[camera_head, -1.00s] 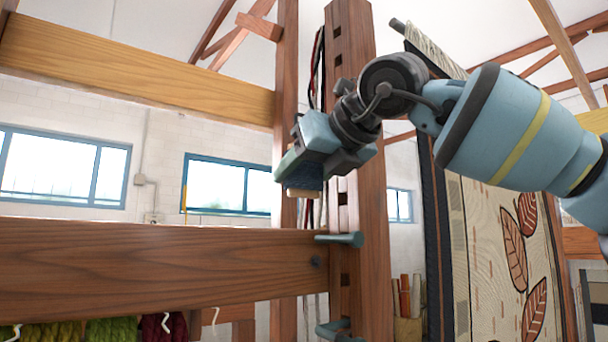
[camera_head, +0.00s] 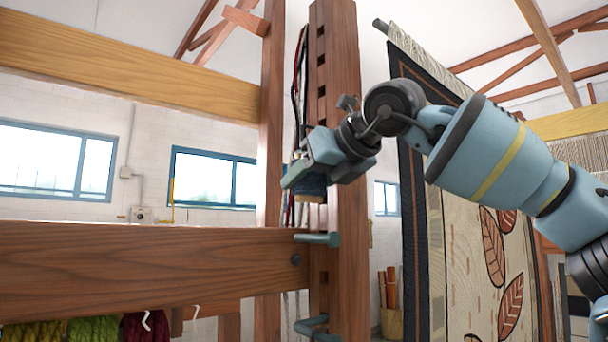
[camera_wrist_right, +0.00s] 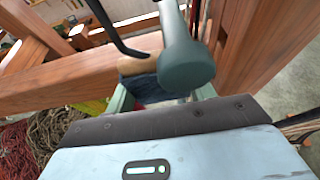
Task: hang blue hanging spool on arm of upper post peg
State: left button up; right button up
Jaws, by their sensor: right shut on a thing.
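The blue spool (camera_head: 312,187) hangs from my right gripper (camera_head: 304,174), which is shut on it. Its pale wooden lower end shows beneath the blue winding. In the head view it appears above the upper post peg (camera_head: 318,239), a teal peg on the wooden post, with a gap between them. In the right wrist view the spool (camera_wrist_right: 146,90) is partly hidden behind a rounded teal peg end (camera_wrist_right: 186,65). I cannot tell the depth between spool and peg. My left gripper is not in view.
The upright wooden post (camera_head: 343,130) stands right behind the gripper. A thick horizontal beam (camera_head: 150,268) runs to the left. A lower teal peg (camera_head: 312,325) sits below. Green and dark red skeins (camera_head: 92,330) hang under the beam. A leaf-patterned textile (camera_head: 480,260) hangs right.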

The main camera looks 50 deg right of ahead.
jog(key=shift+s+d+p, duration=0.15)
jog(key=shift+s+d, duration=0.05)
jog(key=shift+d, duration=0.4)
jog(key=shift+s+d+p, duration=0.15)
jog(key=shift+d, duration=0.4)
jog(key=shift+w+a+f, duration=0.1)
jog(key=shift+f, duration=0.65)
jog(key=o, duration=1.1)
jog(key=shift+b+v, duration=0.5)
jog(key=shift+v, duration=3.4)
jog(key=shift+f, duration=0.1)
